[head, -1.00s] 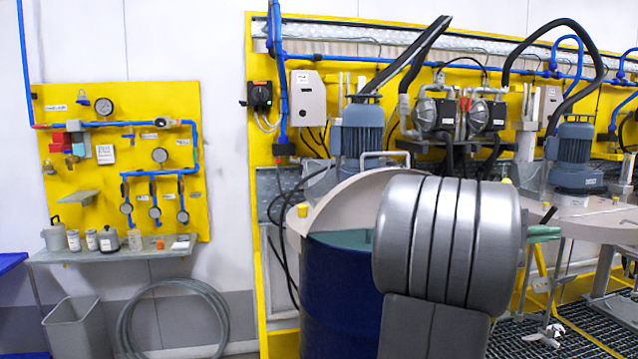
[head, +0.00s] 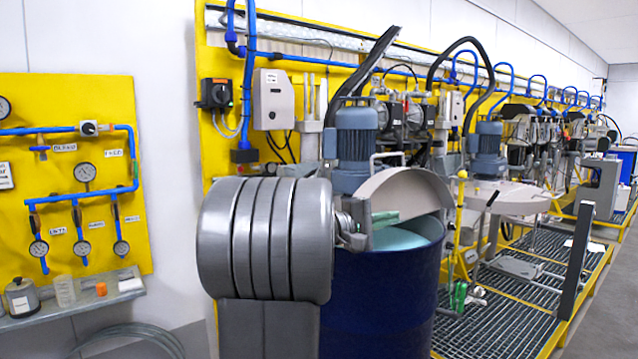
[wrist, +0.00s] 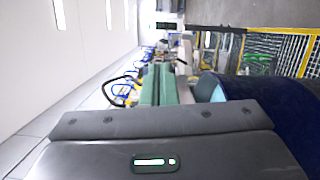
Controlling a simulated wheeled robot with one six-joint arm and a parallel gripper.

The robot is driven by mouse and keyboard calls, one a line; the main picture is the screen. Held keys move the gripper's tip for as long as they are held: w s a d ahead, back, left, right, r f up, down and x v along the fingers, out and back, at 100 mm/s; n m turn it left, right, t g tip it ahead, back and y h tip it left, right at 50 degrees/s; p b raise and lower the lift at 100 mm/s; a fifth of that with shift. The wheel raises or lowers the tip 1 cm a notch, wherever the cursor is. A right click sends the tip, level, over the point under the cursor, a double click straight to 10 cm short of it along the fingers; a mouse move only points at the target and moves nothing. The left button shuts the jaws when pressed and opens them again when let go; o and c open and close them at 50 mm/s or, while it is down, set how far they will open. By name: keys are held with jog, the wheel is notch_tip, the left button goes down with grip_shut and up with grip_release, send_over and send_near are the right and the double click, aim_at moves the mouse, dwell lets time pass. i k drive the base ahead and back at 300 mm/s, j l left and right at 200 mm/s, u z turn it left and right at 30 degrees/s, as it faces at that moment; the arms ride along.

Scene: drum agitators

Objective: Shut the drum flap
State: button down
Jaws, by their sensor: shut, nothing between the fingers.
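The drum is a dark blue barrel (head: 385,295), right of my arm in the head view. Its beige-grey flap (head: 408,190) stands raised and tilted at the back of the rim. The drum's mouth is open at the front, with pale teal (head: 408,237) showing inside.
A blue motor (head: 356,140) stands behind the flap. A yellow gauge panel (head: 75,180) and a shelf (head: 70,300) are on the left. Another agitator with a beige lid (head: 505,197) stands to the right, above grating (head: 500,325). Grey floor is clear at far right.

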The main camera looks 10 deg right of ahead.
aim_at(412, 191)
jog(key=i+j, duration=0.1)
jog(key=i, duration=0.3)
jog(key=i+j, duration=0.15)
jog(key=i, duration=0.25)
jog(key=i+j, duration=0.1)
jog(key=i, duration=0.3)
